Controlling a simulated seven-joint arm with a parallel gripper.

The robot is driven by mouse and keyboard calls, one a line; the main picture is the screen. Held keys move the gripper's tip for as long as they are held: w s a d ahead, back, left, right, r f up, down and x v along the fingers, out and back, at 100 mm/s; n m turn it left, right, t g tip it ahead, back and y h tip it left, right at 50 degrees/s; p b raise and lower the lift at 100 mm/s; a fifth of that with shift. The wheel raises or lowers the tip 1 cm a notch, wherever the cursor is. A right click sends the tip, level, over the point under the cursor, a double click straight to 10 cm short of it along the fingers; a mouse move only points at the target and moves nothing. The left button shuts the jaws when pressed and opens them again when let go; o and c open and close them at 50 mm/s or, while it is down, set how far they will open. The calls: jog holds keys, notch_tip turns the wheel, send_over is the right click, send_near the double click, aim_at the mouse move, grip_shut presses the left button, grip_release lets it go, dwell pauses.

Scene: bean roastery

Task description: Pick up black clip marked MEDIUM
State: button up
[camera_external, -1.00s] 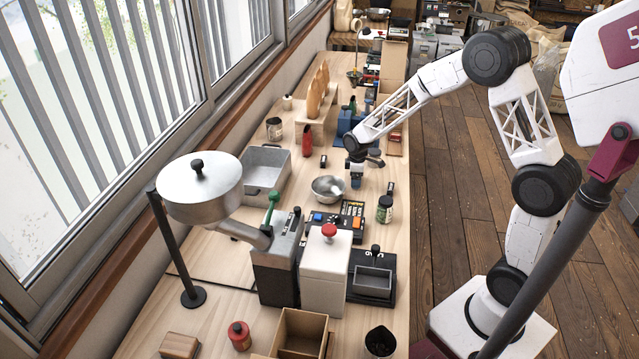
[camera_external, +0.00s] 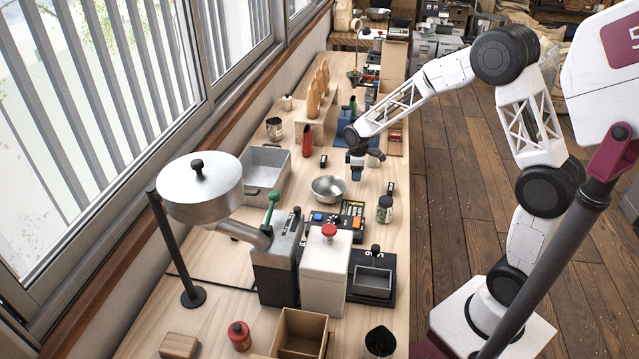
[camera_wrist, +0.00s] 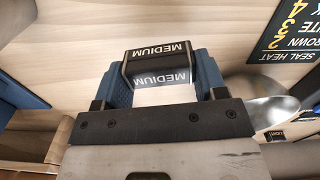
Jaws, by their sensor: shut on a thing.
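The black clip marked MEDIUM (camera_wrist: 158,65) shows in the wrist view, between the blue fingers of my gripper (camera_wrist: 160,82). White MEDIUM lettering shows on two of its faces. The fingers are shut on it, one at each side. In the external view my gripper (camera_external: 356,172) is above the wooden bench, behind the metal bowl. The clip is too small to make out clearly there.
The metal bowl (camera_external: 328,188) stands just in front of my gripper, with a dark green jar (camera_external: 385,208) to its right. A red bottle (camera_external: 307,140) stands further back.

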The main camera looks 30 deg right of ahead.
jog(key=s, duration=0.5)
jog(key=s+d+r, duration=0.1)
jog(key=s, duration=0.4)
jog(key=s+r, duration=0.1)
jog(key=s, duration=0.5)
jog(key=shift+d, duration=0.35)
